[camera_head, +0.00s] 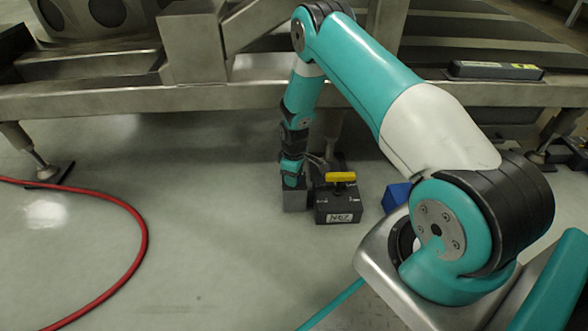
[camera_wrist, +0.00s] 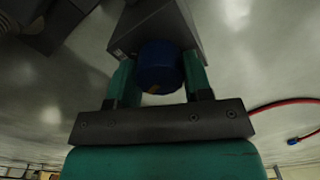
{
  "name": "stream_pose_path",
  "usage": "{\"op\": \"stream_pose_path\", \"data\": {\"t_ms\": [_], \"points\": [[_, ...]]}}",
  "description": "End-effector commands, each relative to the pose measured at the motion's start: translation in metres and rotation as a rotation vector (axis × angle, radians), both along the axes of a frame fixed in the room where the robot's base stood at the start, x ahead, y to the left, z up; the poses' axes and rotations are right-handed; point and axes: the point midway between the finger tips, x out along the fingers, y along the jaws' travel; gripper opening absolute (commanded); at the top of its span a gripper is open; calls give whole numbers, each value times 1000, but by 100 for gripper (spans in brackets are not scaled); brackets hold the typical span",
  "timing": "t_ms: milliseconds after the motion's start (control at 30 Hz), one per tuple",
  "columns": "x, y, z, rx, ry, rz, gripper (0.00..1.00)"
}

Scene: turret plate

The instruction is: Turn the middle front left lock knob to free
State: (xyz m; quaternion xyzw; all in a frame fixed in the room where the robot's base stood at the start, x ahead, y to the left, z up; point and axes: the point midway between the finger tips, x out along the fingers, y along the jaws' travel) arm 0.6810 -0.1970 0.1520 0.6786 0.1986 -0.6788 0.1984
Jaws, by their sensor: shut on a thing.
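My gripper (camera_head: 292,178) reaches down to a small grey block (camera_head: 295,201) on the floor, in front of the large metal frame. In the wrist view my gripper (camera_wrist: 158,80) has its two green fingers on either side of a round dark blue knob (camera_wrist: 158,62), shut on it. The knob sits on the face of the grey block (camera_wrist: 184,22). A small orange mark shows at the knob's near edge. In the head view the knob is hidden by my gripper. I cannot read any lock or free marking.
A dark box (camera_head: 338,213) with a yellow handle (camera_head: 341,177) and a white label stands close to the right of the block. A blue object (camera_head: 396,195) lies further right. A red hose (camera_head: 140,222) curves over the floor at left. The floor between is clear.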

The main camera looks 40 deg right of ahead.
Motion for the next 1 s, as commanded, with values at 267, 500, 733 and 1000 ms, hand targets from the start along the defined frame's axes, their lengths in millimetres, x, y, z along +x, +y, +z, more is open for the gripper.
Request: {"op": "stream_pose_path", "data": {"t_ms": [267,500,733,1000], "points": [[0,0,4,0,0,-261,22],[0,0,3,0,-1,-489,22],[0,0,2,0,-1,-707,22],[1,0,2,1,-2,-936,22]]}}
